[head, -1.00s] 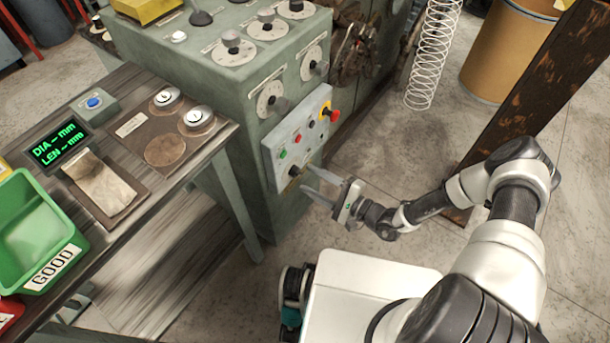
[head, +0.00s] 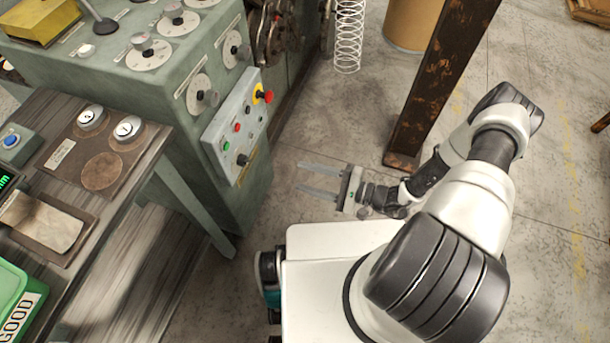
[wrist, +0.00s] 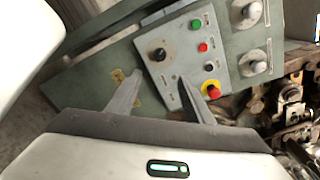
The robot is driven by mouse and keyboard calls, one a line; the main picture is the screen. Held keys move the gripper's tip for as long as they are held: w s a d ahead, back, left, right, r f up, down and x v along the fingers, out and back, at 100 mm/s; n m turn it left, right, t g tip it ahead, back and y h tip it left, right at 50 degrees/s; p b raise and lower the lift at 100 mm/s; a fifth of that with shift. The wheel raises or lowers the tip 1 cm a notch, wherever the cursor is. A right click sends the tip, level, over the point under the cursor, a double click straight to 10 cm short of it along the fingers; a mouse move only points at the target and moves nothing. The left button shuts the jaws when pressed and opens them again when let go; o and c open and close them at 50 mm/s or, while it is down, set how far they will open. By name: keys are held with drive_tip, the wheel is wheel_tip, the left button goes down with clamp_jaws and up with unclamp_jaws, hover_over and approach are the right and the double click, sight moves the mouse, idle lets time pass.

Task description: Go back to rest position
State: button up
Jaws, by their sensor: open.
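My gripper (head: 318,179) is open and empty in the head view. It hangs over the bare floor, to the right of the machine's control panel (head: 238,125) and apart from it. In the wrist view, the two fingers of my gripper (wrist: 160,90) spread toward the same grey panel (wrist: 190,52), with a black knob, green, red and black buttons, and a red emergency button on a yellow base. The arm is bent, with its forearm reaching left above the floor.
The green machine (head: 150,75) stands left of my gripper. A workbench (head: 110,215) with weights and a green bin (head: 15,300) is at left. A rusty post (head: 435,90) stands close to my arm. A coil spring (head: 348,40) hangs behind.

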idle(0.3)
drive_tip(key=s+d+r+n+h+p, duration=0.3)
drive_tip(key=r+h+p, duration=0.2)
drive_tip(key=r, duration=1.5)
drive_tip(key=s+d+r+n+h+p, duration=0.4)
drive_tip(key=r+h+p, duration=0.1)
drive_tip(key=r, duration=1.6)
drive_tip(key=s+d+r+n+g+h+p, duration=0.1)
drive_tip(key=s+d+r+n+h+p, duration=0.2)
drive_tip(key=r, duration=1.7)
drive_tip(key=n+h+p, duration=0.1)
drive_tip(key=h+p, duration=0.1)
drive_tip(key=shift+s+d+r+h+p, duration=0.25)
drive_tip(key=shift+s+d+h+p, duration=0.05)
drive_tip(key=shift+s+d, duration=0.1)
